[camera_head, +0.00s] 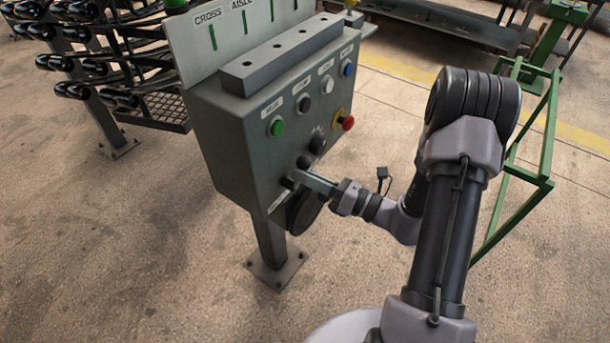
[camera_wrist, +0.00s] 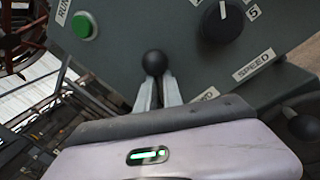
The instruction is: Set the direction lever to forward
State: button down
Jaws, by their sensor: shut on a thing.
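The direction lever shows as a black ball knob (camera_wrist: 154,62) in the wrist view, low on the face of the grey control box (camera_head: 225,140). My gripper (camera_wrist: 157,88) is shut on the lever just below the ball, with one pale finger on each side of its stem. In the head view my gripper (camera_head: 302,178) reaches in from the right to the lower part of the box. A white label (camera_wrist: 205,95) beside the lever is mostly hidden by my gripper, so the lever's setting cannot be read.
A green RUN button (camera_wrist: 85,25) and the SPEED dial (camera_wrist: 222,20) flank the lever. A red button (camera_head: 347,123) on yellow sits at the box's right. A dark handwheel (camera_head: 304,212) hangs just below my gripper. A green frame (camera_head: 545,150) stands at right; a rack (camera_head: 150,112) at left.

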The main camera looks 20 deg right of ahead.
jog(key=c, duration=1.5)
grip_release()
jog(key=shift+d, duration=0.15)
jog(key=p+v, duration=0.3)
jog(key=v, duration=1.4)
jog(key=shift+s+d+r, duration=0.15)
